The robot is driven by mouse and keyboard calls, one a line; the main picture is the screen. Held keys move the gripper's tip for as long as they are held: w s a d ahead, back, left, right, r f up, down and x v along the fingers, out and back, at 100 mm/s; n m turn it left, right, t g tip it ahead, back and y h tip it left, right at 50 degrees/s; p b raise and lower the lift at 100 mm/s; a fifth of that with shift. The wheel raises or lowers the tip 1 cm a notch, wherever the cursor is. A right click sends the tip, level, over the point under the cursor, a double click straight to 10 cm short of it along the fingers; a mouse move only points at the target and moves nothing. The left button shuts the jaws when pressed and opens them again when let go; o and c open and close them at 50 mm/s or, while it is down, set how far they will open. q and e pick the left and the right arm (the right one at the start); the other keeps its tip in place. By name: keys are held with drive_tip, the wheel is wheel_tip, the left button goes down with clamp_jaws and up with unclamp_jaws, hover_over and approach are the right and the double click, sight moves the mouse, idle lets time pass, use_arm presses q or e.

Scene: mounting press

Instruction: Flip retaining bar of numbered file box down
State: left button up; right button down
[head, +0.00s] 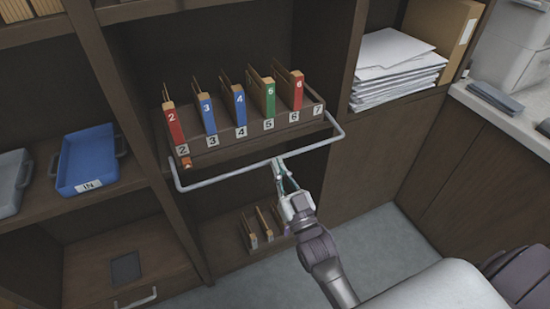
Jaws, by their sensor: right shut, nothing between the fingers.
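The numbered file box (225,150) sits in the middle shelf bay of the dark cabinet, with number labels along its front edge. Several coloured files numbered 2 to 6 stand upright in it. The pale wire retaining bar (222,178) reaches out in front of and below the box front, its ends at the box's two sides. My right gripper (279,164) is shut and empty. Its fingertips are at the bar's long front rod, right of its middle; I cannot tell whether they touch it. My left gripper is not in view.
A blue tray (87,158) marked IN and a grey tray (11,181) stand on the left shelf. Papers (395,72) are stacked on the right shelf. A smaller rack (262,228) stands below the box. Cabinet uprights flank the bay.

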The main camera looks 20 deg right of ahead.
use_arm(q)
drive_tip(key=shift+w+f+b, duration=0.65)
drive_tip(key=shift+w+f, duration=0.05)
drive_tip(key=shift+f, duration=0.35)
use_arm(e)
drive_tip(key=s+f, duration=0.4)
drive_tip(key=s, duration=0.1)
drive_tip(key=shift+s+d+f, duration=0.2)
drive_tip(key=shift+s+f, duration=0.1)
drive_tip(key=shift+f, duration=0.1)
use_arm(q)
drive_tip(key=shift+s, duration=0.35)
